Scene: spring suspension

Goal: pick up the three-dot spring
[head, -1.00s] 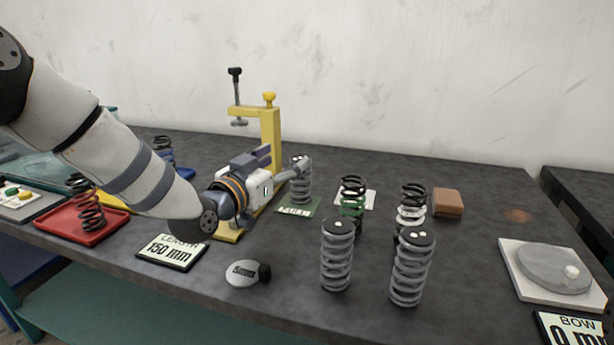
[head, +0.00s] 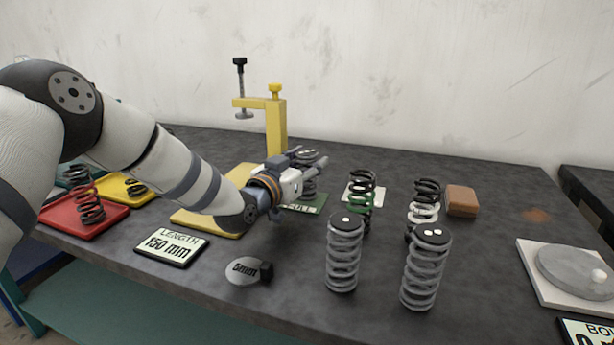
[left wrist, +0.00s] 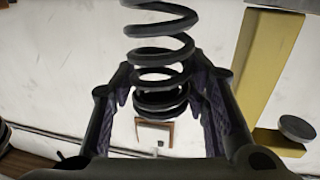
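A grey coil spring (head: 308,188) stands upright on the green card (head: 318,207) near the yellow press. My left gripper (head: 320,168) is at its upper part, with the fingers reaching past it and partly covering it. Its top dots cannot be read clearly now. In the left wrist view the dark coils (left wrist: 160,55) stand between the two spread fingers of my left gripper (left wrist: 165,100), with some gap showing on the sides. Two grey springs stand in front: one with one dot (head: 344,258), the other with two dots (head: 424,270). My right gripper is out of view.
The yellow press (head: 276,130) stands close behind my left gripper. A green-black spring (head: 362,190) and a white-black spring (head: 424,200) stand to the right. A brown block (head: 461,201), a length sign (head: 172,248) and a round 5mm gauge (head: 245,270) lie on the dark table.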

